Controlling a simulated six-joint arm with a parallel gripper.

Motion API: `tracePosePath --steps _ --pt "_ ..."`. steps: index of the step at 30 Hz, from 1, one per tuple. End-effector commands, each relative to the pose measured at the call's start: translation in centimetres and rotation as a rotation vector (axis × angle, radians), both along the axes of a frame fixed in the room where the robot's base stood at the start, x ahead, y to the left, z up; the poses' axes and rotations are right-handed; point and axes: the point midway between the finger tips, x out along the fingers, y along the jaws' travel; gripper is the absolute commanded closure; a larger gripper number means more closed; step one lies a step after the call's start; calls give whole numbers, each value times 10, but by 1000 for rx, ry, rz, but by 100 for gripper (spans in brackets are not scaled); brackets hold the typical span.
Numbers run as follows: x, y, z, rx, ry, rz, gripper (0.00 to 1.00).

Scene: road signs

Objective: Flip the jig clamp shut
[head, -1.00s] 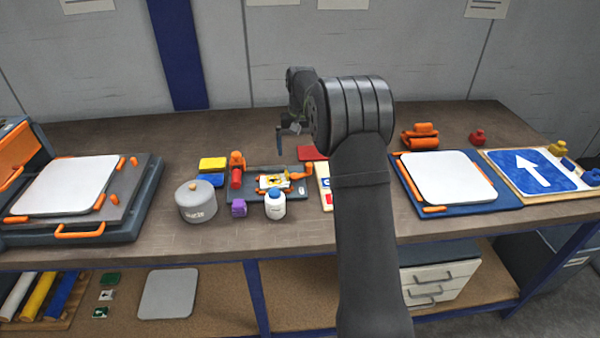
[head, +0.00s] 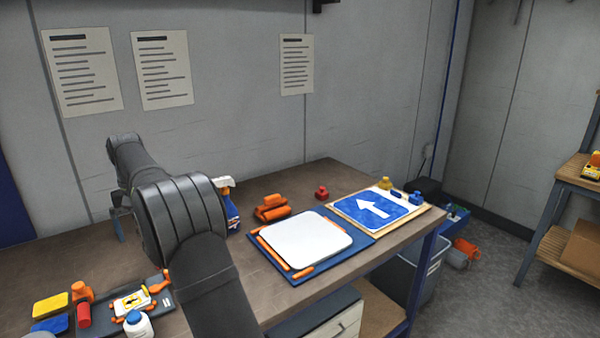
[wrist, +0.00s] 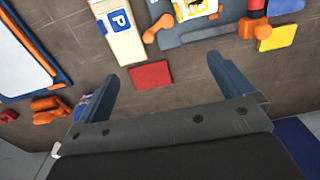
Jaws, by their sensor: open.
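The jig is a dark grey-blue base (head: 96,325) at the lower left of the head view, holding a small white and yellow sign plate (head: 130,303). The jig also shows at the top of the wrist view (wrist: 200,35). Its orange clamp lever (head: 159,284) sits at the jig's right end and sticks out from the plate; it also shows in the wrist view (wrist: 157,28). My gripper (wrist: 160,70) is open and empty above the bench, apart from the jig. In the head view it (head: 118,222) hangs behind the jig, partly hidden by my arm.
A red block (wrist: 150,75) lies below the jaws, beside a white box with a blue P (wrist: 125,35). A white bottle (head: 138,324) stands in front of the jig. An orange and red piece (head: 83,308) stands left of it. A spray bottle (head: 230,208) stands right of my arm.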

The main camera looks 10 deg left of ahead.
Motion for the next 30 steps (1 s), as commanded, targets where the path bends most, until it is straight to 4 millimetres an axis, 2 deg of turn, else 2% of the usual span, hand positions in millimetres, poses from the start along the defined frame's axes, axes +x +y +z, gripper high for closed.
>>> tracePosePath --steps 1,2,9,14,23,30 --pt "0 0 0 0 0 0 14" --pt "0 0 0 0 0 0 20" --pt "0 -1 -1 7 4 -5 67" --pt "1 -11 -10 70 38 -49 98" --pt "0 -53 -39 337 153 -303 100" --pt "0 -98 -57 539 202 -605 100"
